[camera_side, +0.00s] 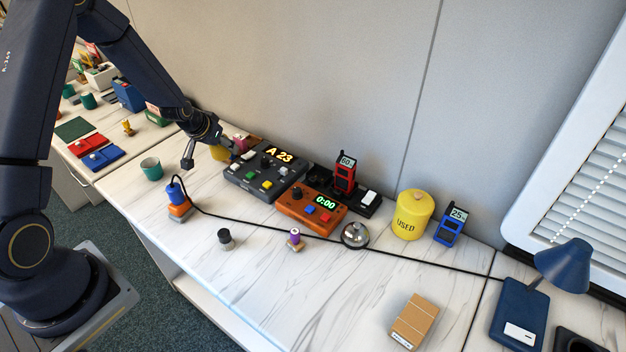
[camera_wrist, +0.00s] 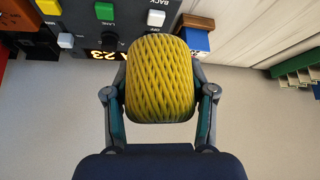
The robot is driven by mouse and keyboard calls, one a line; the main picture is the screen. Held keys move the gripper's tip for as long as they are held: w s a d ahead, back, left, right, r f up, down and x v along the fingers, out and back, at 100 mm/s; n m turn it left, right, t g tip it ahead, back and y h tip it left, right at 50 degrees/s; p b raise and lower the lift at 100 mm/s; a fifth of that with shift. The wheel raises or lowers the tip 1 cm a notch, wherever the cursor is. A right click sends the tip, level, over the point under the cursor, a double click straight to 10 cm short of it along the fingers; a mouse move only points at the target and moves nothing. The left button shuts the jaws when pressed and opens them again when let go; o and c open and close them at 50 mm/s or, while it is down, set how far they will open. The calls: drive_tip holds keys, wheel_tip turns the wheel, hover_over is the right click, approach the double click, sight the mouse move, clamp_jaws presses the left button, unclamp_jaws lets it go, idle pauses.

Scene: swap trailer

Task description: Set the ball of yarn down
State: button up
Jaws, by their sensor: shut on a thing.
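The ball of yarn (camera_wrist: 160,78) is yellow with wound strands and fills the middle of the wrist view. My gripper (camera_wrist: 160,95) is shut on it, one finger at each side. In the side view my gripper (camera_side: 203,150) is at the back left of the marbled table, left of the dark control box. The yarn shows there as a small yellow patch (camera_side: 220,153), partly hidden by the gripper. I cannot tell whether its underside touches the table.
The dark control box (camera_side: 265,170) reads "A 23" and stands close right of the yarn. A teal cup (camera_side: 151,168) and a blue-and-orange item with a cable (camera_side: 178,201) stand nearer the front. The wall is close behind. Bare table (camera_side: 135,205) lies around the cup.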

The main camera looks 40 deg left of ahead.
drive_tip(key=d+f+m+h, duration=0.15)
drive_tip(key=d+m, duration=0.25)
drive_tip(key=d, duration=1.3)
drive_tip(key=m+g+h, duration=0.2)
drive_tip(key=m+h, duration=0.3)
drive_tip(key=m, duration=0.4)
hover_over(342, 313)
drive_tip(key=s+a, duration=0.1)
drive_tip(key=a, duration=0.1)
drive_tip(key=f, duration=0.8)
drive_tip(key=shift+s+d+f, duration=0.2)
drive_tip(key=shift+f, duration=0.5)
drive_tip(key=shift+f, duration=0.1)
drive_tip(key=o, duration=1.1)
drive_tip(key=shift+o, duration=0.2)
